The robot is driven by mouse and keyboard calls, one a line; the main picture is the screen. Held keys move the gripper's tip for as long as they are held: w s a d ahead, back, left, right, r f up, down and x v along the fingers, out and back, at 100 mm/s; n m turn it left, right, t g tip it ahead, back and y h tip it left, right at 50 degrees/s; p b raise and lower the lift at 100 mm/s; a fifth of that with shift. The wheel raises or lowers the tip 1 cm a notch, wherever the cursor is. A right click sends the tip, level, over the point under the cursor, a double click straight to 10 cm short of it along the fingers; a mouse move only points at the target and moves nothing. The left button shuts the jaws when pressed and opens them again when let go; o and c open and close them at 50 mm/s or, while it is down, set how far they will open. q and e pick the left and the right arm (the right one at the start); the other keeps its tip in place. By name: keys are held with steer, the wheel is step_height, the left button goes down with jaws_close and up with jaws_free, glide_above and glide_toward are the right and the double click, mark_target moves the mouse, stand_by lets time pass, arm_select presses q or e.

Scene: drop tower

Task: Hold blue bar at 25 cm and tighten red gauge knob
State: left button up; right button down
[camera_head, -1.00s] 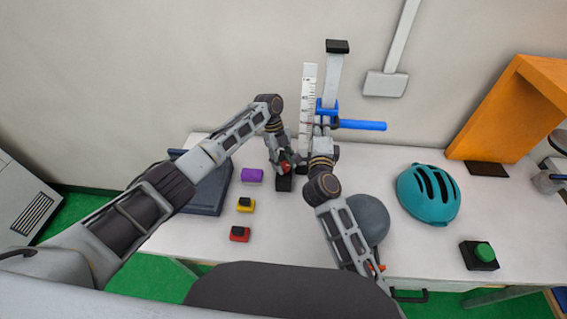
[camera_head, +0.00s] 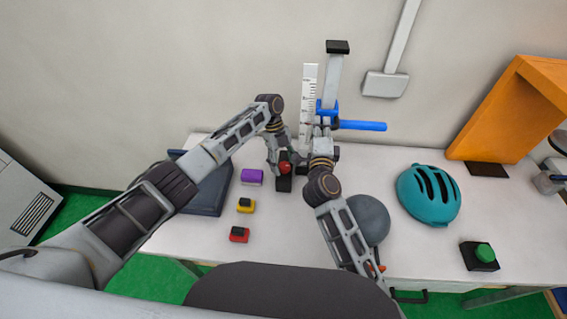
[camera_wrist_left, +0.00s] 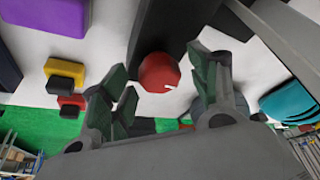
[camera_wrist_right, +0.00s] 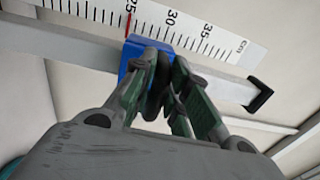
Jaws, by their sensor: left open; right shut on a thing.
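The blue bar (camera_head: 362,125) sticks out to the right from a blue slider on the upright post of the drop tower. In the right wrist view the blue slider (camera_wrist_right: 133,52) sits beside a red line at the 25 mark of the ruler (camera_wrist_right: 185,25). My right gripper (camera_head: 326,132) is shut on the blue slider; its fingers hide part of it. The red gauge knob (camera_head: 285,168) is on a dark block at the tower's foot. It also shows, with a white mark, in the left wrist view (camera_wrist_left: 159,73). My left gripper (camera_wrist_left: 160,78) is open, its fingers either side of the knob.
Purple (camera_head: 252,176), yellow (camera_head: 245,205) and red (camera_head: 239,234) blocks lie left of the tower. A grey ball (camera_head: 370,219), teal helmet (camera_head: 427,196) and green button (camera_head: 484,252) are to the right. The front middle of the table is clear.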

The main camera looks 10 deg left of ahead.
arm_select(q)
steer(key=shift+r, duration=0.1)
steer(key=v, duration=1.1)
steer(key=shift+w+r, duration=0.2)
steer(key=shift+r, duration=0.15)
arm_select(e)
steer(key=shift+r, duration=0.1)
arm_select(q)
steer(key=shift+a, duration=0.15)
arm_select(e)
steer(key=c, duration=1.4)
jaws_free()
steer(key=shift+s, duration=0.1)
steer(key=shift+s+f, duration=0.15)
steer(key=shift+s, duration=1.8)
steer(key=shift+s+f, duration=0.15)
steer(key=shift+s, duration=1.85)
steer(key=shift+s+f, duration=0.15)
steer(key=shift+s, duration=1.8)
